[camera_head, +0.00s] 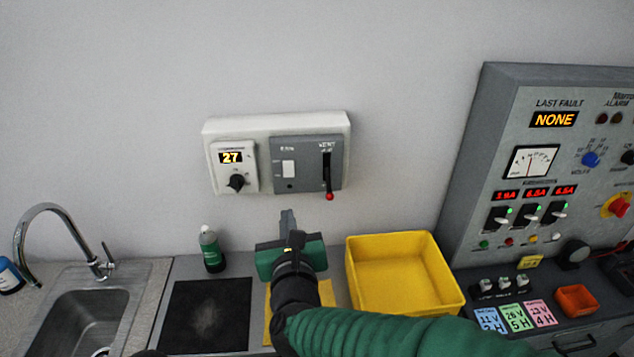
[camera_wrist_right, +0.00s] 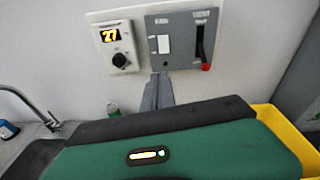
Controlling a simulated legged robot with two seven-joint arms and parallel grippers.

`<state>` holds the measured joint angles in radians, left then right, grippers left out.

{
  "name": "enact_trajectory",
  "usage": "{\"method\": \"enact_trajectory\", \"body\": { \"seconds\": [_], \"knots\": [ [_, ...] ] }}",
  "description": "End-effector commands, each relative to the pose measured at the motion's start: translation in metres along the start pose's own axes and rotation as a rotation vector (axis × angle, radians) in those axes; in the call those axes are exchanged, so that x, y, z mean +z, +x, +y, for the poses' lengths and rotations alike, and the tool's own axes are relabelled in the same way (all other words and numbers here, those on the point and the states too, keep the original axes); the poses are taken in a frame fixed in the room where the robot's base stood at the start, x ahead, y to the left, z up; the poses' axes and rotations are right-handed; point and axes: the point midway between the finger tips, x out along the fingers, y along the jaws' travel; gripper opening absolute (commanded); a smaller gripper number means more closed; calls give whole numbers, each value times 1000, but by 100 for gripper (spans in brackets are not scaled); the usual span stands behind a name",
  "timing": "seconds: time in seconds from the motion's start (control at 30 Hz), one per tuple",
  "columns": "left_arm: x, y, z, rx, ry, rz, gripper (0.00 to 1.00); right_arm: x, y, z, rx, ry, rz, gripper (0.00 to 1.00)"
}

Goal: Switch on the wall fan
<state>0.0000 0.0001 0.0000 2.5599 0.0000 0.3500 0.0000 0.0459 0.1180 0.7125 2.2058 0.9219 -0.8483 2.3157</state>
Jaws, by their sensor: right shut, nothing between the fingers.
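The wall panel (camera_head: 277,124) holds a grey plate labelled FAN and VENT. The plate carries a white fan rocker switch (camera_head: 289,169) on its left and a vent slider with a red knob (camera_head: 329,197) at the bottom of its slot. The fan switch also shows in the right wrist view (camera_wrist_right: 163,44). My right gripper (camera_head: 287,214) is in front of and below the plate, apart from it. Its fingers are shut and empty, pointing up toward the switch; they also show in the right wrist view (camera_wrist_right: 158,80). My left gripper is not in view.
A thermostat (camera_head: 233,167) reading 27 with a black knob sits left of the fan plate. Below are a green bottle (camera_head: 211,249), a yellow bin (camera_head: 406,310), a sink (camera_head: 90,310) with a tall faucet, and a control console (camera_head: 470,150) at right. The wall around the panel is clear.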

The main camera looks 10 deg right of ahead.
Motion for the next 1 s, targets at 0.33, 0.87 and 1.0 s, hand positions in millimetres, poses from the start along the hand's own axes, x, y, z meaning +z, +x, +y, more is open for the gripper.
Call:
{"method": "enact_trajectory", "body": {
  "seconds": [0.33, 0.87, 1.0],
  "knots": [
    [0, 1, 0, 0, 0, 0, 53, 8, -3, 1, -28, 128, -22, 0],
    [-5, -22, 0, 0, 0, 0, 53, 11, 72, -4, -28, 129, -17, 0],
    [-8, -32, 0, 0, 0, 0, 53, 12, 101, -4, -29, 126, -19, 0]
  ]
}}
